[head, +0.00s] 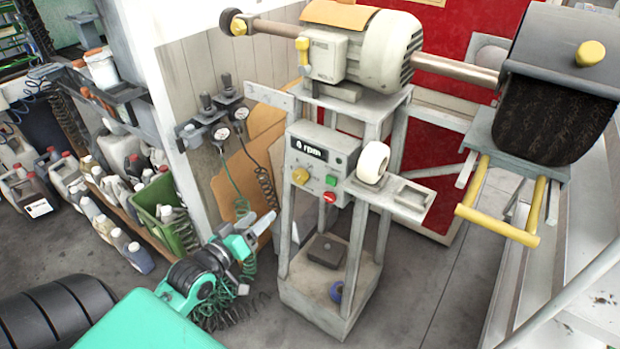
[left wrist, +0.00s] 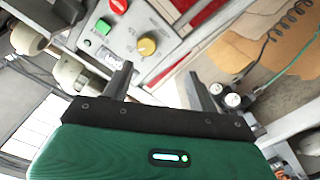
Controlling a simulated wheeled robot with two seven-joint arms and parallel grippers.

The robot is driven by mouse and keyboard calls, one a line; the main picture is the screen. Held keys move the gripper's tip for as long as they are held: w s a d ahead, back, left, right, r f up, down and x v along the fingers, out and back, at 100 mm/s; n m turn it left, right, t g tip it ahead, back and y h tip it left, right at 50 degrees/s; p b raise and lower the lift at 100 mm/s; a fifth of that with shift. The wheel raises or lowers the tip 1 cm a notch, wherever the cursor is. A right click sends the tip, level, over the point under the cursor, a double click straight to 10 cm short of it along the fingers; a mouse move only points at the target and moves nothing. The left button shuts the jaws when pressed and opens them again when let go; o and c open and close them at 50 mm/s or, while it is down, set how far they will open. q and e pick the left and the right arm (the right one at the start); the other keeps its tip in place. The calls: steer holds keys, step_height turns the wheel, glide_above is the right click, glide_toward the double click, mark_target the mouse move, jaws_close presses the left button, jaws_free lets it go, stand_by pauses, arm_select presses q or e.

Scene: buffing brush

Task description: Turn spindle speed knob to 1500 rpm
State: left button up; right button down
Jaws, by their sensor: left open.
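The yellow spindle speed knob (head: 300,175) is on the grey control panel (head: 316,172) of the buffing machine. The display (head: 309,148) above it reads "4 rpm". My left gripper (head: 262,243) is open and empty, below and left of the panel. In the left wrist view the knob (left wrist: 147,46) lies ahead of the open fingers (left wrist: 161,72), roughly between them in the picture and apart from them. A green button (head: 331,180) and a red button (head: 329,197) sit beside the knob. My right gripper is not in view.
A white round part (head: 373,162) and a metal tray (head: 410,196) stick out right of the panel. Gauges with coiled hoses (head: 222,133) hang to its left. A green crate (head: 165,210) and several jugs stand at the left. Floor right of the stand is clear.

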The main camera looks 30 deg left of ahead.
mark_target(297, 179)
arm_select(q)
steer(key=shift+h, duration=0.3)
steer(key=w, duration=0.4)
steer(key=w+d+r, duration=0.1)
steer(key=w, duration=0.4)
steer(key=w+d+r, duration=0.1)
steer(key=w, duration=0.3)
steer(key=shift+w+r+p, duration=0.2)
steer(key=shift+w+p, duration=0.15)
steer(key=shift+w, duration=0.1)
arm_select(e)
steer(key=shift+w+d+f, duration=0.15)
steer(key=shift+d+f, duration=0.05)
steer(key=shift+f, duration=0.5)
arm_select(q)
steer(key=c, duration=1)
